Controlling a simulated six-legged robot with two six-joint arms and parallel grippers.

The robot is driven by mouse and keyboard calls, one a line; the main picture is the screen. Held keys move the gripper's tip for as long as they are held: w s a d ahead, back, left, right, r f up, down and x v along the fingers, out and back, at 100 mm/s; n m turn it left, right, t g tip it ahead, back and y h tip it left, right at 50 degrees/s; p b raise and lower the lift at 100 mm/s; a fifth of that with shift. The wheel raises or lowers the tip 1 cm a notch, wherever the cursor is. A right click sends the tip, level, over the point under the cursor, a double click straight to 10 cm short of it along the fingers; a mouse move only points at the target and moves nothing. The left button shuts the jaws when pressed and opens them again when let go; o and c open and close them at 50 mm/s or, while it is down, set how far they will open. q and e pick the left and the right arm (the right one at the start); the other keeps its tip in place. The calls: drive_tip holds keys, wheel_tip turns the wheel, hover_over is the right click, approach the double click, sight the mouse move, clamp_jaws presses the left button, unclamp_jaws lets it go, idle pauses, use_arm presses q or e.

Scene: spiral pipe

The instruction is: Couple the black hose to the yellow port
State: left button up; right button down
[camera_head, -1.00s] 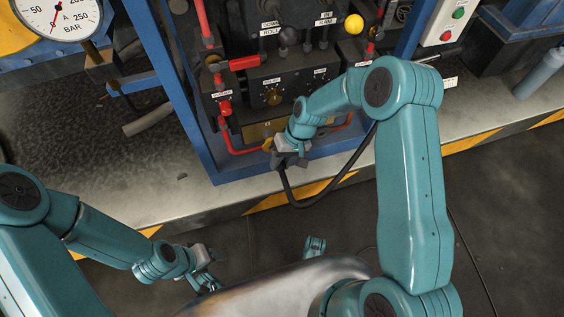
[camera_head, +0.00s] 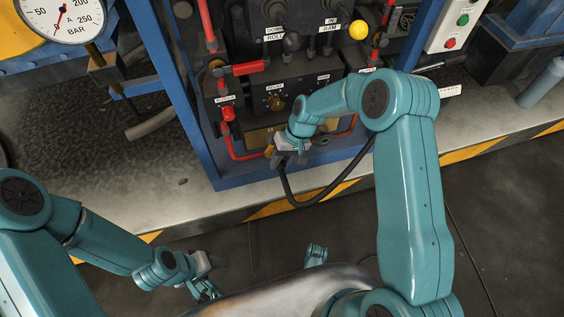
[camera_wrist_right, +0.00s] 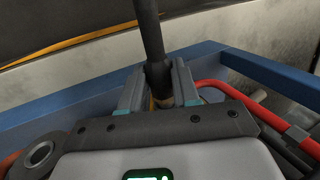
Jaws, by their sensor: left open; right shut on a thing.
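The black hose (camera_head: 318,200) hangs in a loop below my right gripper and rises behind my right arm. My right gripper (camera_head: 282,160) is shut on the hose end, in front of the lower part of the panel. In the right wrist view the hose (camera_wrist_right: 151,35) runs up from between the fingers of the right gripper (camera_wrist_right: 160,95). The yellow port (camera_head: 269,150) shows as a small patch right beside the gripper; whether the hose end touches or sits on it is hidden. My left gripper (camera_head: 207,262) is open and empty, low over the floor.
A blue frame (camera_head: 187,110) surrounds the panel, and red pipes (camera_head: 232,148) run close to the right gripper. A yellow knob (camera_head: 358,30) and a pressure gauge (camera_head: 62,15) are higher up. The dark floor (camera_head: 510,220) in front is clear.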

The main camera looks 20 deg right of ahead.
drive_tip(key=shift+w+r+b, duration=0.2)
drive_tip(key=shift+w+b, duration=0.3)
drive_tip(key=shift+w, duration=0.6)
idle(1.9)
drive_tip(key=c, duration=0.8)
unclamp_jaws()
drive_tip(key=shift+f, duration=0.1)
drive_tip(key=shift+o, duration=0.2)
drive_tip(key=shift+s, duration=0.15)
drive_tip(key=shift+f, duration=0.1)
drive_tip(key=p+v, duration=0.2)
drive_tip(key=v, duration=0.5)
drive_tip(key=shift+r+p, duration=0.3)
drive_tip(key=shift+p, duration=0.05)
drive_tip(key=shift+s+d, duration=0.1)
drive_tip(key=shift+d, duration=0.05)
